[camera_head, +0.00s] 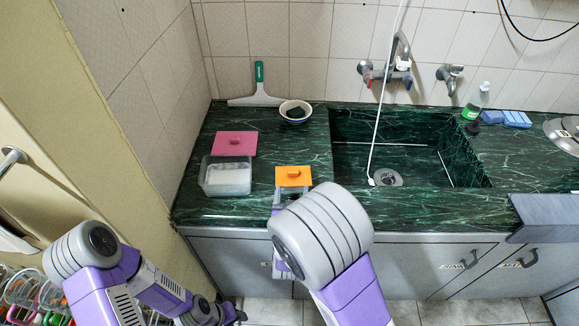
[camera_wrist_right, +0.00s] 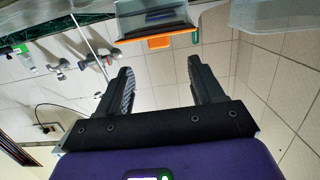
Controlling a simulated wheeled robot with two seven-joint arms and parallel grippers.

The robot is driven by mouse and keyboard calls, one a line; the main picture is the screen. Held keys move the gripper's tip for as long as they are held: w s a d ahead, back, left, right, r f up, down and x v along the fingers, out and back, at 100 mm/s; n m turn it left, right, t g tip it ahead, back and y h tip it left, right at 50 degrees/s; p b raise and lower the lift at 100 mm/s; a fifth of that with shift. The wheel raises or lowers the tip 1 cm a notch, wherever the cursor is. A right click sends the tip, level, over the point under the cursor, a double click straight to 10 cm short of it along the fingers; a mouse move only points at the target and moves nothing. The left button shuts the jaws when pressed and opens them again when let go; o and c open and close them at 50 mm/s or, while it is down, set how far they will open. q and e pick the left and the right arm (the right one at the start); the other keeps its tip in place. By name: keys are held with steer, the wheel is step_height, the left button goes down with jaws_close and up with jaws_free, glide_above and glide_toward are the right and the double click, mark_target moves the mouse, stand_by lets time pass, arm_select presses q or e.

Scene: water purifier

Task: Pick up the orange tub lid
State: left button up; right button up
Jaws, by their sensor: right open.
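The orange tub lid (camera_head: 293,176) sits on a small clear tub near the front edge of the green counter, just beyond my right arm. In the right wrist view, which looks upside down, the lid's orange edge (camera_wrist_right: 157,43) shows with the clear tub (camera_wrist_right: 160,18) against it. My right gripper (camera_wrist_right: 161,75) is open and empty, its two fingers spread toward the lid and apart from it. In the head view my right arm covers most of this gripper and part of the tub. My left arm hangs low at the left; its fingers cannot be made out.
A pink lid (camera_head: 234,143) lies behind an open clear tub (camera_head: 225,188) with white contents, left of the orange lid. A bowl (camera_head: 295,111) stands behind. The sink (camera_head: 400,135) and tap (camera_head: 393,70) are to the right. The counter right of the orange lid is clear.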

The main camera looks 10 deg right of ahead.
mark_target(293, 173)
steer(key=shift+w+d+f, duration=0.1)
steer(key=shift+w+d, duration=0.05)
steer(key=shift+w, duration=0.55)
steer(key=shift+w+d+b, duration=0.25)
steer(key=shift+w+b, duration=0.05)
steer(key=shift+w, duration=0.25)
steer(key=x, duration=0.1)
steer(key=b+x, duration=0.1)
steer(key=x, duration=0.1)
steer(key=shift+w+d+f, duration=0.1)
steer(key=shift+w+f, duration=0.15)
steer(key=shift+f, duration=0.1)
steer(key=shift+w+d, duration=0.15)
steer(key=shift+w, duration=0.4)
steer(key=c, duration=1.1)
